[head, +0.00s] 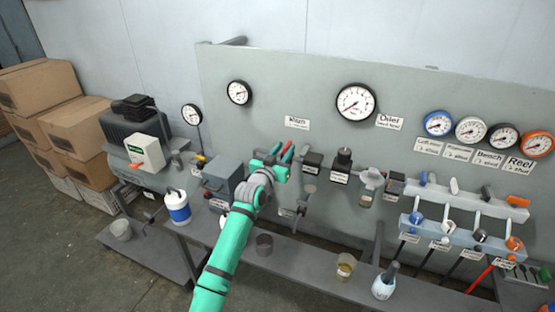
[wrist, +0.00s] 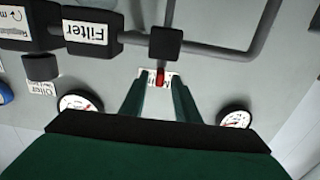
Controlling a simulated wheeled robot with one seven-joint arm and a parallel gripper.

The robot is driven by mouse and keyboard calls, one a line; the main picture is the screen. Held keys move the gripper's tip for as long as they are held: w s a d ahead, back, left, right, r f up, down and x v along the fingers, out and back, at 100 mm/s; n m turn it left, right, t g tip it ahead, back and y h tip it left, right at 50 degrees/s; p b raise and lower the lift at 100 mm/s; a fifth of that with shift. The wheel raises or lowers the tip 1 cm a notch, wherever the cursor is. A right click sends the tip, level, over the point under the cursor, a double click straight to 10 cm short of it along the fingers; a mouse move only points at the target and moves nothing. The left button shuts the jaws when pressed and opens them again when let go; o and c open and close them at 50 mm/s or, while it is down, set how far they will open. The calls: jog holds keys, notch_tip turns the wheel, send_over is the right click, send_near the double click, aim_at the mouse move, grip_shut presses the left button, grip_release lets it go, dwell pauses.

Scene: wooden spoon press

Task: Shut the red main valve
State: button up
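The red main valve shows as a small red handle (wrist: 160,77) in the wrist view, below a dark block on a grey pipe. In the head view its red handle (head: 288,153) shows at the panel, right beside my gripper (head: 274,155). My gripper (wrist: 158,88) is open in the wrist view. Its two green fingers stand on either side of the red handle, with gaps on both sides, and I see no contact. A white label partly shows behind the handle. The valve body is partly hidden by my gripper in the head view.
A Filter block (wrist: 92,30) and pipes lie close to the valve. In the head view, a grey box (head: 222,176) stands left of my gripper and a dark regulator (head: 343,160) right of it. Cups and bottles stand on the bench (head: 300,260) below.

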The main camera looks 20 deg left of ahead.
jog(key=s, duration=0.7)
jog(key=shift+s+a, duration=0.2)
jog(key=shift+s, duration=0.05)
jog(key=s+d+f+n, duration=0.2)
jog(key=s+d+f, duration=0.2)
jog(key=d, duration=0.4)
jog(key=s+d+f+n+t+y, duration=0.1)
jog(key=s+d+f, duration=0.35)
jog(key=d, duration=0.25)
jog(key=s+d+f+n, duration=0.2)
jog(key=s+d+f, duration=0.25)
jog(key=d, duration=0.35)
jog(key=s+d+f+n+g+y, duration=0.1)
jog(key=s+d+f, duration=0.25)
jog(key=s, duration=0.45)
jog(key=s+d+f+y, duration=0.1)
jog(key=s+d+f, duration=0.2)
jog(key=s+f, duration=0.35)
jog(key=s+a+r+m+g+h, duration=0.1)
jog(key=s+r+m, duration=0.1)
jog(key=s, duration=1.3)
jog(key=s+r+m+g+h, duration=0.1)
jog(key=s+r+m, duration=0.1)
jog(key=s, duration=1.4)
jog(key=shift+s+a+r+m+g, duration=0.2)
jog(key=shift+a+m+g, duration=0.15)
jog(key=shift+m, duration=0.35)
